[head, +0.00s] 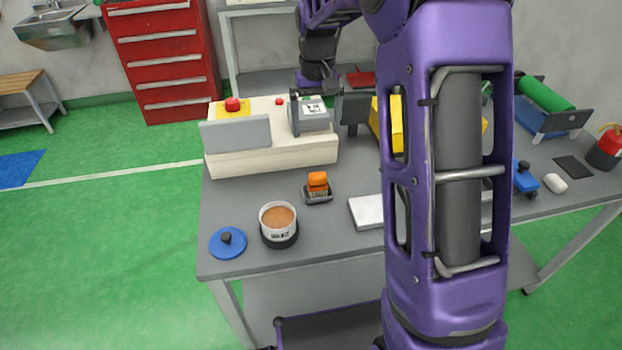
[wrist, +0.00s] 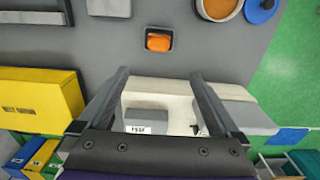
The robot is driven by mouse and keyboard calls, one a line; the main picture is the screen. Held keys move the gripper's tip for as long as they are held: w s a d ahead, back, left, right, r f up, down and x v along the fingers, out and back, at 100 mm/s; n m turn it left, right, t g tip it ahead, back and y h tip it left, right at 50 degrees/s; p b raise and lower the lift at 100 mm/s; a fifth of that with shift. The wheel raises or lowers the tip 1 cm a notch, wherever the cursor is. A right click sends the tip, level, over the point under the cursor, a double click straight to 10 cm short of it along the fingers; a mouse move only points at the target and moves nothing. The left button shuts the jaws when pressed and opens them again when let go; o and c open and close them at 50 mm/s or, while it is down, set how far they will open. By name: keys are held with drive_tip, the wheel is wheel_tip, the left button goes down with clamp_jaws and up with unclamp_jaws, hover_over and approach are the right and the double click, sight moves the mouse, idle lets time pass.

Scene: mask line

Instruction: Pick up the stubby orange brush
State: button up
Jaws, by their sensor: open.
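The stubby orange brush (head: 317,182) sits in a small dark tray (head: 318,197) on the grey table, in front of the cream machine. In the wrist view the orange brush (wrist: 158,42) shows at top centre in its dark holder, beyond my fingertips. My gripper (wrist: 158,75) is open and empty, its two fingers wide apart. In the head view my gripper (head: 322,108) hangs over the cream machine, behind the brush and apart from it.
A tan-filled pot (head: 278,218) and a blue lid (head: 228,243) stand at the table's front left. A white block (head: 366,211) lies right of the brush. The cream machine (head: 272,155) with a grey panel stands behind. A yellow box (wrist: 40,100) shows in the wrist view.

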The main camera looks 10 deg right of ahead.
sight(318, 174)
wheel_tip(318, 174, down, 12)
drive_tip(key=shift+r+b, duration=0.2)
drive_tip(key=shift+b, duration=0.25)
drive_tip(key=shift+s+d+f, duration=0.1)
drive_tip(key=shift+s+f, duration=0.1)
drive_tip(key=shift+f, duration=1.15)
drive_tip(key=shift+s+d+f, duration=0.1)
drive_tip(key=shift+s+f, duration=0.05)
drive_tip(key=shift+f, duration=1.15)
drive_tip(key=c, duration=1.5)
drive_tip(key=shift+o, duration=0.2)
wheel_tip(318, 174, up, 10)
drive_tip(key=shift+r, duration=0.1)
drive_tip(key=o, duration=0.8)
drive_tip(key=c, duration=0.6)
